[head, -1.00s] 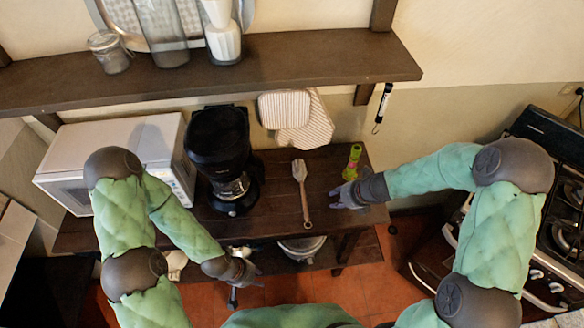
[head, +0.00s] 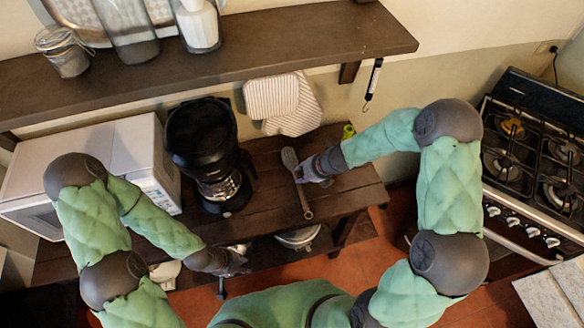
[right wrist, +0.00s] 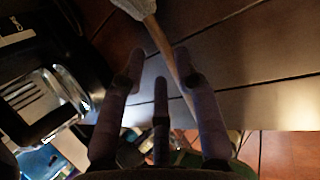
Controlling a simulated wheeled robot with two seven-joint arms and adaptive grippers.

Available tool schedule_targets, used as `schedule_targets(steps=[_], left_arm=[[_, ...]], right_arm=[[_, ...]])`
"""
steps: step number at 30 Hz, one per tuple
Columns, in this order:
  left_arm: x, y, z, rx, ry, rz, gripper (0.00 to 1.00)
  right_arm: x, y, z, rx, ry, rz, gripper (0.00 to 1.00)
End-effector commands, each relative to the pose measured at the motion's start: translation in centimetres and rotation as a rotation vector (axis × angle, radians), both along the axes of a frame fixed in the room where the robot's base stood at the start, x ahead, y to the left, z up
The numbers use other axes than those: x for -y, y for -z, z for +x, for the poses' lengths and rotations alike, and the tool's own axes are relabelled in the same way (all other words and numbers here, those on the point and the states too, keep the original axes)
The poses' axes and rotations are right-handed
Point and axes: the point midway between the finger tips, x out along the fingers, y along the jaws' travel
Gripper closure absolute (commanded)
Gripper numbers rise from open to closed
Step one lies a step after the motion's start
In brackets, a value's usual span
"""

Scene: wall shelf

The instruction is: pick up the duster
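The duster has a grey head and a thin wooden handle (head: 304,199). It lies on the dark wooden table, head toward the wall and handle toward the front edge. My right gripper (head: 304,171) is at the duster, just right of its upper handle. In the right wrist view the gripper's fingers (right wrist: 160,70) are spread, and the duster's handle (right wrist: 168,50) runs between them, with its pale head at the top. Contact with the handle cannot be told. My left gripper (head: 236,264) hangs in front of the table, away from the duster; its finger state is unclear.
A black coffee maker (head: 205,150) and a white microwave (head: 138,150) stand left of the duster. A green object (head: 348,131) is partly hidden behind my right arm. A wall shelf (head: 240,62) overhangs the back, with striped cloths (head: 285,100) below. A stove (head: 530,165) is at right.

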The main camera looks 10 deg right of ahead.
Motion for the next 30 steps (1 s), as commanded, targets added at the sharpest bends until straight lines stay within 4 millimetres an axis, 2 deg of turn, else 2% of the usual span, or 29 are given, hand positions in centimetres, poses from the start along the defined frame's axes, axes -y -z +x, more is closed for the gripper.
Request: schedule_targets(steps=[1, 3, 8, 27, 29, 30], left_arm=[[0.0, 0.8, 0.0, 0.0, 0.0, 0.0, 0.66], [0.0, 1.4, 0.0, 0.0, 0.0, 0.0, 0.66], [0.0, 2.1, 0.0, 0.0, 0.0, 0.0, 0.66], [0.0, 2.2, 0.0, 0.0, 0.0, 0.0, 0.66], [0.0, 2.2, 0.0, 0.0, 0.0, 0.0, 0.66], [0.0, 2.2, 0.0, 0.0, 0.0, 0.0, 0.66]], right_arm=[[-0.4, 1.1, 0.1, -0.001, -0.002, 0.001, 0.68], [-0.8, 2.0, 0.4, -0.001, -0.002, 0.001, 0.68], [-1.5, 3.4, 1.0, -0.002, -0.002, 0.0, 0.68], [-1.6, 3.8, 1.2, -0.001, 0.0, 0.0, 0.68], [-1.6, 3.8, 1.2, -0.001, 0.0, 0.0, 0.82], [-1.6, 3.8, 1.2, -0.001, 0.0, 0.0, 0.93]])
